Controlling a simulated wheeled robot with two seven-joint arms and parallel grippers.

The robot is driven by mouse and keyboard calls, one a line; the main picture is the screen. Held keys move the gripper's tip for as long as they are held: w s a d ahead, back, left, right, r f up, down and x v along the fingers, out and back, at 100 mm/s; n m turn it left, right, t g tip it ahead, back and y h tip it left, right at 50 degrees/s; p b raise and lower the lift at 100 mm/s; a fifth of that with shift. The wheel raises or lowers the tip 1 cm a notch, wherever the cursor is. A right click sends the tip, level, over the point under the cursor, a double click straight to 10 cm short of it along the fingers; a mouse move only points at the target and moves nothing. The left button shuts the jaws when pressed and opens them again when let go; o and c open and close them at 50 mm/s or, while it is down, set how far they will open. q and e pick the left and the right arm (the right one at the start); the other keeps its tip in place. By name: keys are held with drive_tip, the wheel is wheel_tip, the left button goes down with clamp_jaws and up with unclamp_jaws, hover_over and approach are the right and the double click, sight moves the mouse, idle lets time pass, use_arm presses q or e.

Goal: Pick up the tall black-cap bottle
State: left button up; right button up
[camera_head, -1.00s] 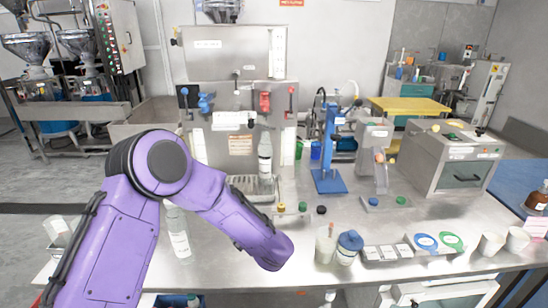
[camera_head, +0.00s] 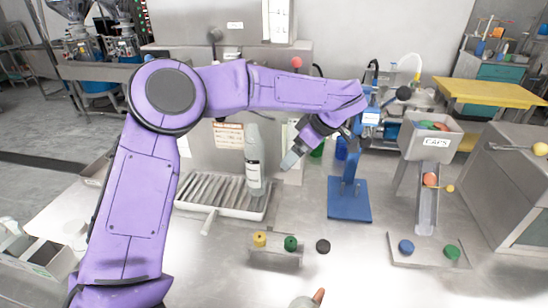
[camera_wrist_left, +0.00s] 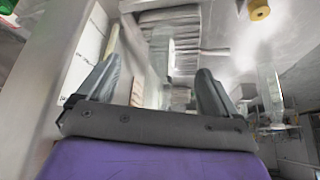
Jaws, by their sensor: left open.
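A tall, pale, translucent bottle (camera_head: 253,165) with a label stands upright on the slatted drip tray (camera_head: 208,222) in the head view. I see no black cap on its top. My left gripper (camera_head: 293,157) is just right of the bottle's upper part, at the end of the purple arm. Its fingers look small there, with no clear contact. In the left wrist view my left gripper (camera_wrist_left: 156,88) is open, its two grey fingers wide apart. Pale, blurred shapes lie beyond them, and I cannot tell which is the bottle.
A small block with a yellow cap (camera_head: 260,239) and a green cap (camera_head: 290,243) is in front of the tray, with a black cap (camera_head: 323,246) beside it. A blue press stand (camera_head: 349,198) and a CAPS dispenser (camera_head: 430,143) stand to the right.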

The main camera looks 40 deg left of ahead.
sight(262, 139)
use_arm(q)
drive_tip(key=a+p, duration=0.1)
drive_tip(key=a, duration=0.2)
drive_tip(key=s+a+p, duration=0.1)
drive_tip(key=a, duration=0.3)
drive_tip(key=a+p, duration=0.1)
drive_tip(key=a, duration=0.2)
drive_tip(key=shift+s+a+r, duration=0.35)
drive_tip(key=shift+s+a, duration=0.05)
drive_tip(key=shift+s+a+f+p, duration=0.2)
drive_tip(key=shift+s+a+f, duration=0.05)
drive_tip(key=shift+a, duration=0.2)
drive_tip(key=shift+s+a+f+p, duration=0.15)
drive_tip(key=shift+s+a+f, duration=0.05)
drive_tip(key=shift+a, duration=0.2)
drive_tip(key=shift+s, duration=0.15)
drive_tip(key=shift+d, duration=0.1)
drive_tip(key=c, duration=0.3)
drive_tip(key=shift+w+f, duration=0.1)
drive_tip(key=shift+w, duration=0.15)
drive_tip(key=c, duration=1)
drive_tip(key=shift+s, duration=0.15)
drive_tip(key=shift+c, duration=1.2)
use_arm(e)
drive_tip(key=r, duration=0.2)
drive_tip(key=s+r, duration=0.1)
drive_tip(key=shift+r, duration=0.35)
